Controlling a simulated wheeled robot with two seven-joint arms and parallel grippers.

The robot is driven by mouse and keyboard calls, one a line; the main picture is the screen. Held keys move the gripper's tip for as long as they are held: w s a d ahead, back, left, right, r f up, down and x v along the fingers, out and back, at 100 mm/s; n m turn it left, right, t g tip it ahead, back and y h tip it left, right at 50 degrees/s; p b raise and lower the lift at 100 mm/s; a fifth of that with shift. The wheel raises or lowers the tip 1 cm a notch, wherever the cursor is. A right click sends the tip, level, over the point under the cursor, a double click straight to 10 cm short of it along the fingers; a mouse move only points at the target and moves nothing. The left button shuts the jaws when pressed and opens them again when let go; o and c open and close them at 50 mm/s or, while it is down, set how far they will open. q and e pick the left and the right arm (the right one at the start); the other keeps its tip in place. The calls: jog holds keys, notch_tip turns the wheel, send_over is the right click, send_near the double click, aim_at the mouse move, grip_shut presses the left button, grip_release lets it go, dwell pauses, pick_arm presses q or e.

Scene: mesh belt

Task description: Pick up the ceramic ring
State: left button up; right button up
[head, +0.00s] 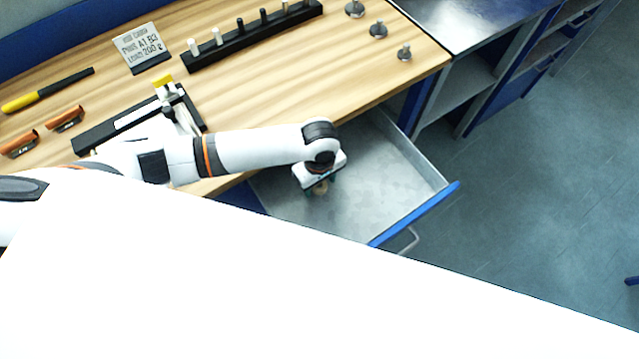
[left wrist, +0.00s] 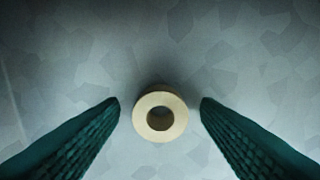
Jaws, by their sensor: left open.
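The ceramic ring (left wrist: 160,97) is a cream-coloured ring with a round hole. In the left wrist view it lies on the grey metal floor of the open drawer, between the two dark green fingertips of my left gripper (left wrist: 160,108). A gap shows on each side, so the fingers are apart from it. In the head view my left gripper (head: 320,187) points down into the drawer (head: 385,190), and a small tan bit of the ring (head: 320,188) shows beneath it; the rest is hidden. My right gripper is not in view.
The wooden bench (head: 300,80) borders the drawer. On it are a black peg rack (head: 255,38), a small sign (head: 143,47), metal weights (head: 378,30), a yellow-black tool (head: 45,91) and orange-brown pieces (head: 65,119). The drawer's blue front edge (head: 415,213) stands at the right.

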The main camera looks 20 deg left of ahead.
pick_arm(q)
jog(key=c, duration=1.1)
jog(key=shift+o, duration=0.2)
